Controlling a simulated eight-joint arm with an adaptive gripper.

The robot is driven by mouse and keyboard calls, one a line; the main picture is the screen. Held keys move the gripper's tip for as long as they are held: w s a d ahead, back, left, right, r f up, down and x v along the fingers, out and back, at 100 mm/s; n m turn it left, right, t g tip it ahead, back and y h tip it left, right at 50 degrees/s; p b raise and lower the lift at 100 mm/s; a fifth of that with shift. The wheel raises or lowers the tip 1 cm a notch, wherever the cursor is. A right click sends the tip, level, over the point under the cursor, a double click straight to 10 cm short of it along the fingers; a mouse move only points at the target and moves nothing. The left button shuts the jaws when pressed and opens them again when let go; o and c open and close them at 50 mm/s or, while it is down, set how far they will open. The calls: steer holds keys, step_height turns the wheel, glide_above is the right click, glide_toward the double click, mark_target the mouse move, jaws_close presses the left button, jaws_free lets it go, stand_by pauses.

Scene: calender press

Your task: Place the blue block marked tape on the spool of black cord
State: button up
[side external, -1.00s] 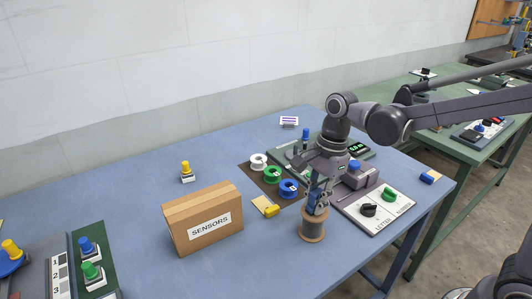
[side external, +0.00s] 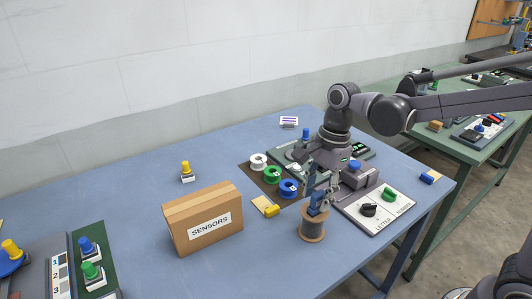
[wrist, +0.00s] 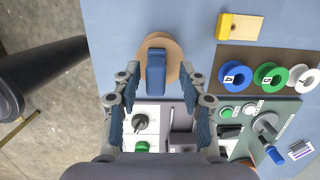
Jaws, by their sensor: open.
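The spool (side external: 313,228) stands upright on the blue table, with tan flanges and dark cord wound between them. A blue block (wrist: 155,75) rests on the spool's top flange (wrist: 172,48); it also shows in the side view (side external: 317,203). No tape marking is readable on it. My gripper (wrist: 160,82) is open, with one finger on each side of the block and visible gaps between fingers and block in the wrist view. In the side view my gripper (side external: 322,188) is just above the spool.
A panel with black and green knobs (side external: 368,210) lies right of the spool. A yellow block (side external: 271,210) and white, green and blue spools (side external: 288,188) sit to the left. A SENSORS carton (side external: 203,220) stands further left. The table's front edge is close to the spool.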

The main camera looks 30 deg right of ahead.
steer(key=r, duration=0.3)
steer(key=d+r, duration=0.1)
steer(key=r, duration=0.5)
steer(key=shift+d+r, duration=0.25)
steer(key=shift+r, duration=0.05)
steer(key=s+d+f+n+t+h, duration=0.1)
steer(key=s+d+f+n+t, duration=0.5)
steer(key=n, duration=1.2)
steer(key=shift+s+d+f+t+h, duration=0.15)
steer(key=shift+s+f+t+h, duration=0.35)
steer(key=shift+s+f, duration=0.5)
steer(key=shift+s+r, duration=0.1)
